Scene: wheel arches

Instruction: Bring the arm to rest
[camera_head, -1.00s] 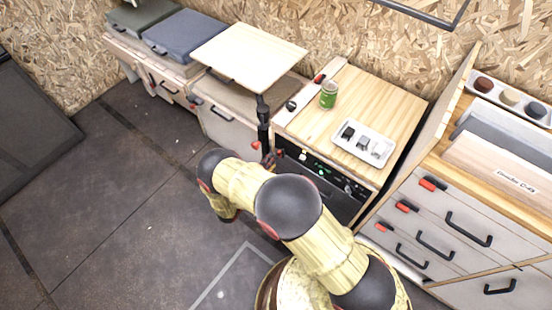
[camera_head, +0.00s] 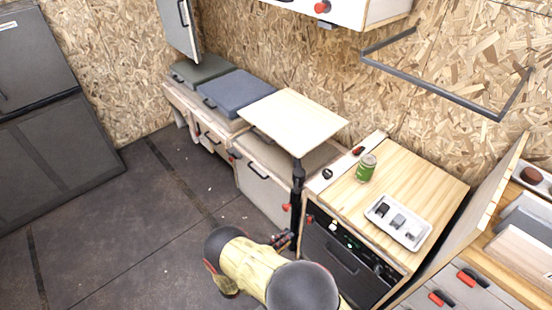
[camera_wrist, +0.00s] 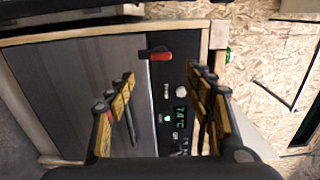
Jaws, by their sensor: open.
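My gripper (camera_wrist: 164,88) is open in the wrist view, its yellow and black fingers spread with nothing between them. Beyond the fingers is the front of an appliance (camera_wrist: 85,80) with a dark door, a red catch (camera_wrist: 155,54), knobs and a lit green display (camera_wrist: 180,117). In the head view my arm (camera_head: 250,268) is bent low in front of the cabinets. The gripper end (camera_head: 283,240) is small there, beside the appliance's left front edge and the black table post. From these views I cannot tell whether it touches anything.
A wooden tabletop (camera_head: 295,118) stands on a black post (camera_head: 297,190) close to my gripper. A green can (camera_head: 366,168) and a white tray (camera_head: 398,222) sit on the wooden counter (camera_head: 420,190). Drawers (camera_head: 455,290) stand at the right. The dark floor (camera_head: 110,225) at left is clear.

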